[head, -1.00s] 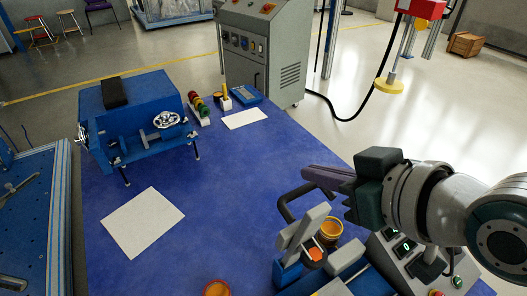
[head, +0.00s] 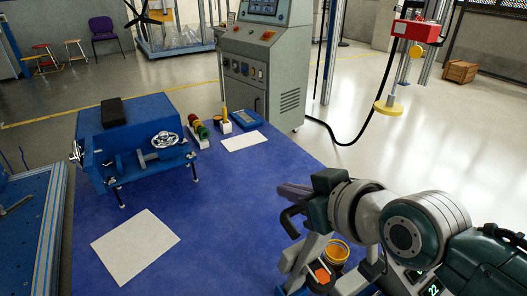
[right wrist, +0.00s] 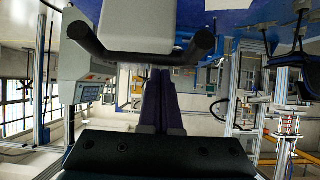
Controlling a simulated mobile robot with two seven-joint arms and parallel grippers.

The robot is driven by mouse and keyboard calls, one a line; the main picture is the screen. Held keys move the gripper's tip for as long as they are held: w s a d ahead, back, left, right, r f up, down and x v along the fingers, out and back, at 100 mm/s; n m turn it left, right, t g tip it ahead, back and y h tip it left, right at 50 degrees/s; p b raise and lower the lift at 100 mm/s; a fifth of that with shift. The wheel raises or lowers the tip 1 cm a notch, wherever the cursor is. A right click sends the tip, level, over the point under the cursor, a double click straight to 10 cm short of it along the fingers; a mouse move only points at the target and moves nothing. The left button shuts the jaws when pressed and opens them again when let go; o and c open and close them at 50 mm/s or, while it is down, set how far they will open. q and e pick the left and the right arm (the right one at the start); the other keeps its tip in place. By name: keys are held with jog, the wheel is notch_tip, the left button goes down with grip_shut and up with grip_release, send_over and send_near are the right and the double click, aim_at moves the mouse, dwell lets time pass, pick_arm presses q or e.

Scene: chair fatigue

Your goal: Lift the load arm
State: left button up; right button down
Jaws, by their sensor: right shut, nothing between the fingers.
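A grey lever arm (head: 305,258) with a black loop handle (head: 289,222) stands on the bench device at the lower right of the head view; it looks like the load arm. My right gripper (head: 290,192) is shut and empty, its purple fingers pointing left just above the handle. In the right wrist view the shut fingers (right wrist: 158,95) reach up to a black handle (right wrist: 92,42) on a grey body (right wrist: 137,22). I cannot tell whether they touch it. My forearm hides part of the device. My left gripper is not in view.
A blue machine with a handwheel (head: 130,140) stands at the back left of the blue bench (head: 230,200). White sheets (head: 135,246) lie on the bench. A red unit (head: 415,32) with a yellow disc (head: 388,106) hangs behind. The bench middle is clear.

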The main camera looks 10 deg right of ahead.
jog(key=shift+s+d+f, duration=0.15)
jog(key=shift+s, duration=0.25)
jog(key=shift+s+d+f, duration=0.1)
jog(key=shift+s+d, duration=0.05)
jog(key=shift+s, duration=0.25)
jog(key=s+p, duration=0.1)
jog(key=s, duration=0.1)
jog(key=s+d+p, duration=0.1)
jog(key=shift+s+d+p, duration=0.15)
jog(key=shift+s+p, duration=0.2)
jog(key=shift+p, duration=0.05)
jog(key=shift+s+d+f, duration=0.1)
jog(key=shift+s+f, duration=0.05)
jog(key=shift+s, duration=0.15)
jog(key=shift+f, duration=0.1)
